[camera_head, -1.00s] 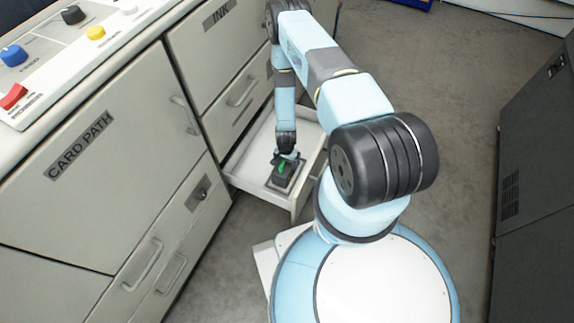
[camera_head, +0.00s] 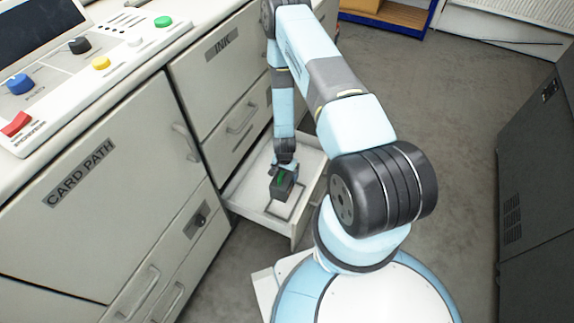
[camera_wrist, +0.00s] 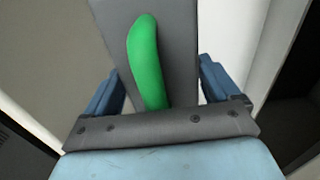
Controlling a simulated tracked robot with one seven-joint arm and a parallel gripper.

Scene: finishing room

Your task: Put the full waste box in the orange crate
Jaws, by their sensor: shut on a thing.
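The waste box (camera_head: 281,190) is a dark grey box with a green handle, and it hangs upright or nearly so just above the floor of an open drawer. My gripper (camera_head: 284,170) is shut on it from above. In the wrist view, the green handle (camera_wrist: 146,60) lies between the two blue fingers of my gripper (camera_wrist: 160,88), with the grey box top (camera_wrist: 180,35) behind it. Whether the box is full cannot be seen. No orange crate is clearly recognisable in these views.
The open white drawer (camera_head: 245,202) has a dark rectangular outline (camera_head: 293,208) on its floor. A grey cabinet with a control panel (camera_head: 95,75) stands left. A dark machine (camera_head: 535,180) stands right. A blue-edged, tan-topped thing (camera_head: 388,14) is at the back.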

